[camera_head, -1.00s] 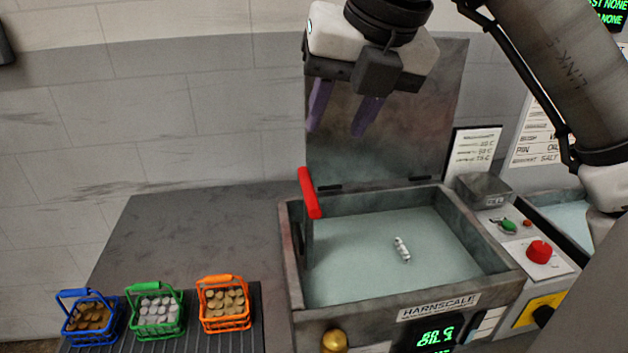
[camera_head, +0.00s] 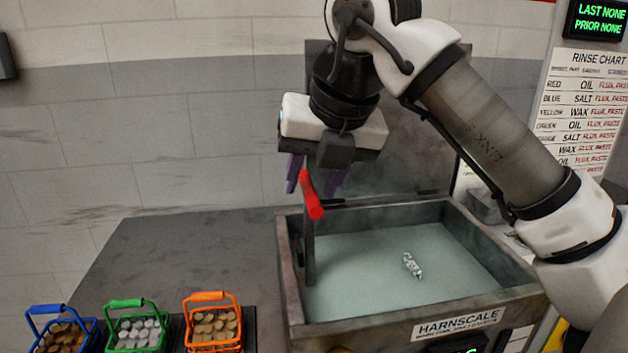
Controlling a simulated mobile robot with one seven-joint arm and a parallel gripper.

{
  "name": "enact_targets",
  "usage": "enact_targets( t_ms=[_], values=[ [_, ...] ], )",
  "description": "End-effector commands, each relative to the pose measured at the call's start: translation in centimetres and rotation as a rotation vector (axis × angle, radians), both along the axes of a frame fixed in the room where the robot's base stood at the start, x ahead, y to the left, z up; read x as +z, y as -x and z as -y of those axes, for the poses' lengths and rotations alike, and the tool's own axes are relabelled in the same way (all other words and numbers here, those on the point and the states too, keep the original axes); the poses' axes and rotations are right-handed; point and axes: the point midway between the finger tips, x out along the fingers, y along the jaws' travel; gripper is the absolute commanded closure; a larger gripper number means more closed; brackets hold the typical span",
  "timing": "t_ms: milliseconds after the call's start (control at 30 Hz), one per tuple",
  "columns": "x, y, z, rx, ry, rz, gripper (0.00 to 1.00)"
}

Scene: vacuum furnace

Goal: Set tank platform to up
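The tank (camera_head: 395,328), labelled HARNSCALE, stands at centre right with its lid (camera_head: 420,150) raised behind it. Pale liquid or a pale floor (camera_head: 365,265) fills its inside, with a small metallic piece (camera_head: 411,265) in the middle. A lever with a red handle (camera_head: 312,196) rises on a dark post at the tank's left side. My gripper (camera_head: 316,184) points down with purple fingers apart, one on each side of the handle's upper end in the picture. It looks open; whether it touches the handle cannot be told.
Blue (camera_head: 62,330), green (camera_head: 135,328) and orange (camera_head: 213,325) baskets with small round parts stand at the front left. The grey bench (camera_head: 180,255) behind them is clear. A rinse chart (camera_head: 588,110) and a green-lettered display (camera_head: 600,22) are at the right.

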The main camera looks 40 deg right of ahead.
Motion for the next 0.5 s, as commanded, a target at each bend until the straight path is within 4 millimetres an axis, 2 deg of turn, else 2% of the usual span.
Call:
enact_targets(
  t_ms=[67,367,500],
  values=[
    [0.02,0.01,0.00,0.000,0.000,0.000,0.62],
    [0.03,0.02,0.00,0.000,0.000,0.000,1.00],
    [0.03,0.02,0.00,0.000,0.000,0.000,1.00]
  ],
)
